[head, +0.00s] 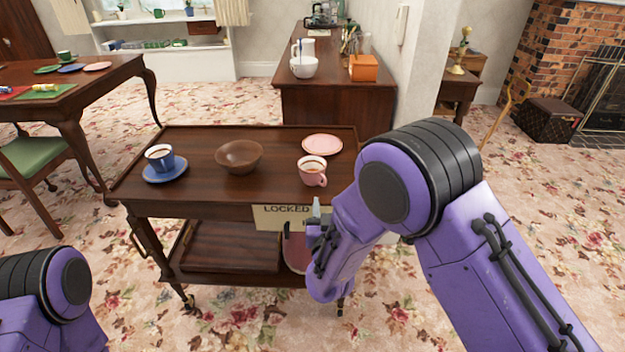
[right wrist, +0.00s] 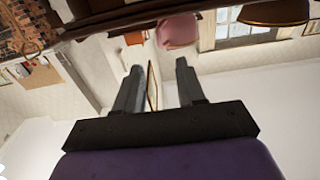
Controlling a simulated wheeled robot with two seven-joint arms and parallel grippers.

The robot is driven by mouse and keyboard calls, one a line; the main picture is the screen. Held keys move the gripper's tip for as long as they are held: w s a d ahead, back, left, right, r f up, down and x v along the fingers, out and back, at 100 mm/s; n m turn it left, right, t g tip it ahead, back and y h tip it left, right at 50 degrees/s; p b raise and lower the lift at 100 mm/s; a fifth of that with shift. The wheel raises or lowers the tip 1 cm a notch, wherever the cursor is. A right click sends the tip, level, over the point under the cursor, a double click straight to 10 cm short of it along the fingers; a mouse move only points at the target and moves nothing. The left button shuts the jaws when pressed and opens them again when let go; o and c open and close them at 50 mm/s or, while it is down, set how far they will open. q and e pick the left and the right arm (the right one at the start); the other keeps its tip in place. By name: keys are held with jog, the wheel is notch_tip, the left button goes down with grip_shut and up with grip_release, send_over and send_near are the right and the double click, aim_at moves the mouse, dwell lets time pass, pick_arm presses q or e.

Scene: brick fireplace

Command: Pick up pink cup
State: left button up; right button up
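The pink cup (head: 313,178) stands upright on the wooden cart (head: 215,208), near its front right, holding a brown drink. Its handle faces right and front. A pink saucer (head: 322,144) lies behind it, apart from it. My right gripper (head: 316,212) is in front of the cup, near the cart's front edge, and is partly hidden by my arm. In the right wrist view my right gripper (right wrist: 159,68) is open and empty. The pink cup (right wrist: 177,31) shows beyond the fingertips there, apart from them. My left gripper is out of view.
A brown bowl (head: 239,155) stands left of the cup. A sign (head: 283,216) reading "LOCKED" hangs at the cart's front. A cabinet (head: 335,104) stands behind.

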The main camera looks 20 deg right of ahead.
aim_at(325, 181)
jog(key=x, duration=0.8)
jog(key=shift+w+d+p, duration=0.15)
jog(key=shift+w+p, duration=0.15)
jog(key=shift+w, duration=0.1)
grip_shut()
